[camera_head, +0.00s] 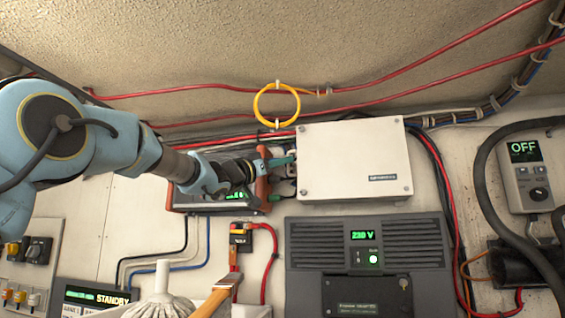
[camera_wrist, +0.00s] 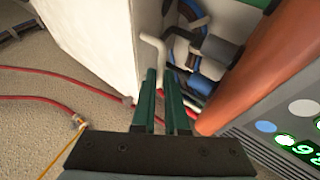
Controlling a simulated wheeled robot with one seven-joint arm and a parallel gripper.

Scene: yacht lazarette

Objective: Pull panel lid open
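The panel lid (camera_head: 353,160) is a white rectangular cover with screws at its corners, mounted on the wall. It looks closed from the front. In the wrist view its white side (camera_wrist: 148,25) rises just left of the fingertips. A thin white bent handle (camera_wrist: 153,43) sticks out from that side. My gripper (camera_head: 290,160) is at the lid's left edge. In the wrist view its two green fingers (camera_wrist: 160,75) are close together, with the handle's lower end between their tips. The fingertips hide part of the handle.
A device with orange end bars (camera_head: 263,190) sits close to the left, partly behind my gripper. Cables (camera_wrist: 200,35) run beside the lid. A grey 230 V unit (camera_head: 368,255) is below. A yellow ring (camera_head: 257,105) and red cables are above.

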